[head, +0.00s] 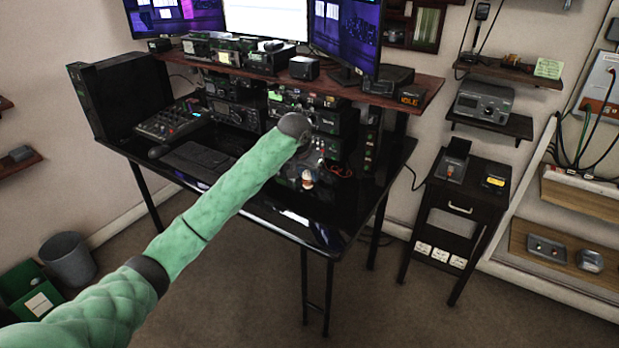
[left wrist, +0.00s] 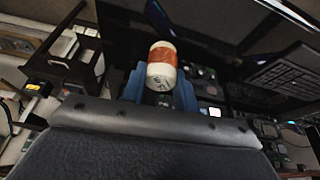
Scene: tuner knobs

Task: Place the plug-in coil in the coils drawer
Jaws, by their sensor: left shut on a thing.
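The plug-in coil (left wrist: 162,66) is a small white cylinder with a copper-orange band around its middle. It is held between the blue fingers of my left gripper (left wrist: 160,90) in the left wrist view. In the head view the coil (head: 307,180) shows small, below the end of my green left arm, over the black desk; the left gripper (head: 305,168) is small and partly hidden there. A black side stand (head: 455,200) at the right has a drawer front with a pale handle (head: 460,208). I cannot read a coils label. My right gripper is not in view.
The black desk (head: 265,205) carries radios, a keyboard (head: 195,160) and a raised shelf with monitors. Floor shows between the desk and the stand. White labels (head: 440,254) sit low on the stand. Wall shelves with a grey device (head: 484,101) hang behind it.

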